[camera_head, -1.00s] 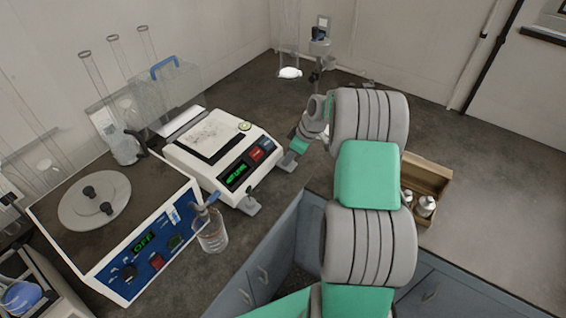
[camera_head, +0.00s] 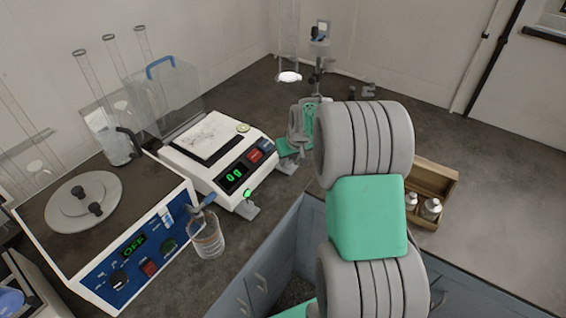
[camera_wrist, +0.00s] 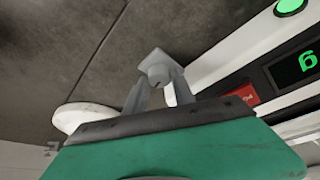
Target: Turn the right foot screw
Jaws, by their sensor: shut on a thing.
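The white balance (camera_head: 218,146) stands on the bench, with a display (camera_head: 234,177) that reads "0g" in green. The right foot screw (camera_head: 287,167) is a small grey piece at its front right corner, partly hidden by my gripper (camera_head: 286,156) in the head view. In the wrist view, the fingers of my gripper (camera_wrist: 157,88) are shut on the grey right foot screw (camera_wrist: 157,66), one on each side. A green light (camera_head: 248,193) glows by the left foot (camera_head: 248,210); a green light (camera_wrist: 289,7) also shows in the wrist view.
A blue-fronted device (camera_head: 128,252) reading "OFF" stands front left, with a glass beaker (camera_head: 208,240) beside it. A wooden box (camera_head: 436,174) with bottles is at right. A stand (camera_head: 319,60) is behind my arm. The bench at far right is clear.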

